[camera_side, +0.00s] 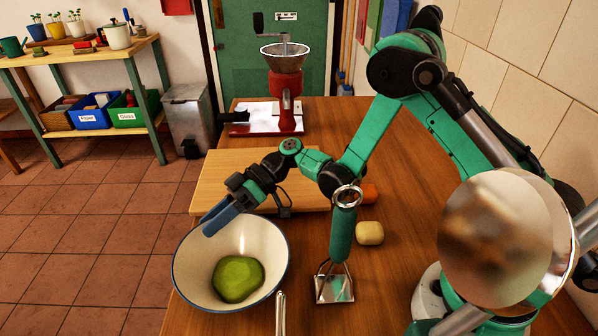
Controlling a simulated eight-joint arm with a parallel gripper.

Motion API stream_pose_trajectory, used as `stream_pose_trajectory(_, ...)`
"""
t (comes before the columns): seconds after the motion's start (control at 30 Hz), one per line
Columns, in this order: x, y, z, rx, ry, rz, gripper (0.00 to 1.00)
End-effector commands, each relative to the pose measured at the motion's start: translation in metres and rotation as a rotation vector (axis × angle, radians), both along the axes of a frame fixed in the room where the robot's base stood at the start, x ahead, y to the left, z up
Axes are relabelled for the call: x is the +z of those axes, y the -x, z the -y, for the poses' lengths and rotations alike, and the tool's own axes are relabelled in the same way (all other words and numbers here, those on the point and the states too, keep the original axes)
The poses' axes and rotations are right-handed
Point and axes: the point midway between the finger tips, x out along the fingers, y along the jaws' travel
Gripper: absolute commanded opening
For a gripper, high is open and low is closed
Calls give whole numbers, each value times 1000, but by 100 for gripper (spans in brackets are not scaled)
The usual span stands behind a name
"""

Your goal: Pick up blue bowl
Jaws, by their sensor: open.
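The bowl (192,270) is cream inside with a thin blue rim. The jaws are open and hold nothing.
A cutting board (225,172) lies behind the bowl. A green-handled utensil (342,235) stands to its right, near a pale yellow lump (369,233). A red hand-cranked mill (286,90) stands at the back. A large shiny disc (508,240) fills the right foreground.

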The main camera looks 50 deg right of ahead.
Motion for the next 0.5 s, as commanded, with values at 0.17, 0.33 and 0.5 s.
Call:
stream_pose_trajectory(0.17, -1, 0, -4, 0, 0, -1, 45)
stream_pose_trajectory(0.33, -1, 0, -4, -1, 0, -1, 31)
stream_pose_trajectory(0.5, -1, 0, -3, -1, 0, -1, 0)
